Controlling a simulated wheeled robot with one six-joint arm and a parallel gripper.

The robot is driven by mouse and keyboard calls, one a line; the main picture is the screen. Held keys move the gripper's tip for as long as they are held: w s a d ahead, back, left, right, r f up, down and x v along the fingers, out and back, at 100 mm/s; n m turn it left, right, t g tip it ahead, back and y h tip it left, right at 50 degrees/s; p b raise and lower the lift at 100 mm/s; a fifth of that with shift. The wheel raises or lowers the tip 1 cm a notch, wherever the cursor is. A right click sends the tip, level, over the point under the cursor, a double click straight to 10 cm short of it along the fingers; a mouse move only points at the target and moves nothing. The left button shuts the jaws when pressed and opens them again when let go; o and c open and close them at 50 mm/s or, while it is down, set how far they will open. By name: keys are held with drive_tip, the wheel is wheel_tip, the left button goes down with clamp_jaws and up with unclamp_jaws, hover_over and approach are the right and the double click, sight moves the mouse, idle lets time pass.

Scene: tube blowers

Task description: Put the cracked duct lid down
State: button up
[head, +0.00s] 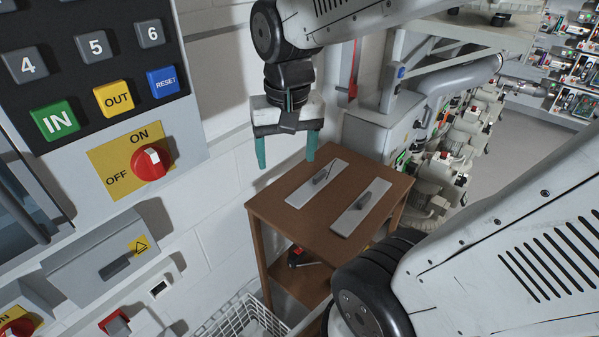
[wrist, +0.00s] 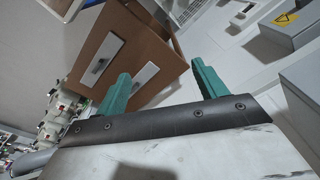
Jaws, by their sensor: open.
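Two flat grey duct lids with small dark handles lie side by side on the brown wooden table. The left lid (head: 299,197) and the right lid (head: 347,225) both rest flat and apart from each other. A thin dark line shows by the left lid's handle, but I cannot tell whether it is a crack. Both lids also show in the wrist view, one on the left (wrist: 98,68) and one nearer the middle (wrist: 142,82). My gripper (head: 286,163) is open and empty, its green fingers pointing down, above and left of the table's back corner. Its fingers also show in the wrist view (wrist: 161,72).
The wooden table (head: 328,172) has a lower shelf with a dark and red item (head: 296,257). A white wire basket (head: 237,318) stands at its front left. A control panel (head: 70,55) is on the left wall. Pipes and machinery (head: 448,165) stand behind the table.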

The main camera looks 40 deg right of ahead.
drive_tip(key=s+a+r+n, duration=0.1)
drive_tip(key=s+a+n, duration=0.3)
drive_tip(key=s, duration=0.4)
drive_tip(key=shift+s+r+n, duration=0.25)
drive_tip(key=shift+r+n, duration=0.1)
drive_tip(key=shift+n, duration=0.25)
